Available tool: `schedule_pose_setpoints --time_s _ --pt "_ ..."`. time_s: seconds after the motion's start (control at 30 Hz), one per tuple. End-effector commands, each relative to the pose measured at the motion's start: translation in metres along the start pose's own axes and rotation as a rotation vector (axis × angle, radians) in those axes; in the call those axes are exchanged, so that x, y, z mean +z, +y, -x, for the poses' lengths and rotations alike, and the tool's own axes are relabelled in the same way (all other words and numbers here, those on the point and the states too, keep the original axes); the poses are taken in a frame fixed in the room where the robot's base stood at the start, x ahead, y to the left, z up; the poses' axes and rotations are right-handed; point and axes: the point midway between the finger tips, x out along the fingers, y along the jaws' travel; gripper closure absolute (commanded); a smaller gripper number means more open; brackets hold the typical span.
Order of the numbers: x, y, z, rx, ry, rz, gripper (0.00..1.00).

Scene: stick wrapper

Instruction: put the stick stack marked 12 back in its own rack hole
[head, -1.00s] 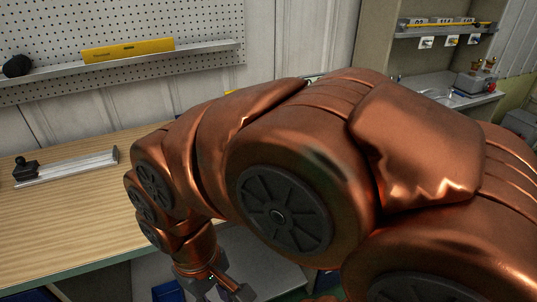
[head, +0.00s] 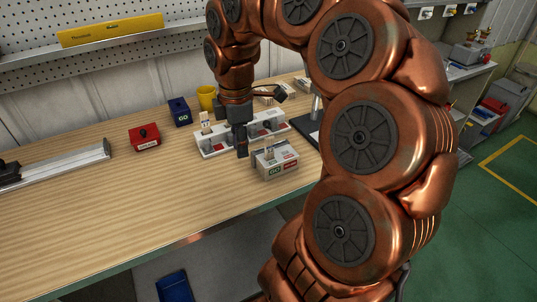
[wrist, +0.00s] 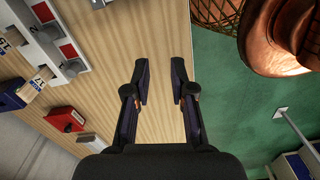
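My gripper (head: 241,141) points down over the workbench in the head view, between the white rack and a light box. In the wrist view my gripper (wrist: 160,80) is open, with nothing between its fingers. The white rack (head: 208,151) runs behind it and also shows in the wrist view (wrist: 75,69). A pale stick stack (head: 205,119) stands at the rack's left end; in the wrist view this stack (wrist: 40,79) seems to read 12, but the small print is unsure. Another stack (wrist: 13,41) seems to read 15. A light stick (head: 269,147) stands at the light box.
The light box (head: 277,163) with green and red labels stands in front of the rack. A metal rail (head: 60,164) lies left. The front-left bench is clear.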

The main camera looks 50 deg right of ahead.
Motion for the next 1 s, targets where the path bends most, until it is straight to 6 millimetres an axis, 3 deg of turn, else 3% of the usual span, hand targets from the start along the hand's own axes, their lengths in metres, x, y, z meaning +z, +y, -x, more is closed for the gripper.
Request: schedule_pose_setpoints --time_s 0.1,0.3,1.0 --pt "0.038 0.030 -0.001 0.008 0.005 0.090 0.76" --pt "0.073 0.049 -0.003 0.012 0.003 0.174 0.76" --pt "0.084 0.050 -0.048 0.010 0.001 0.188 0.76"
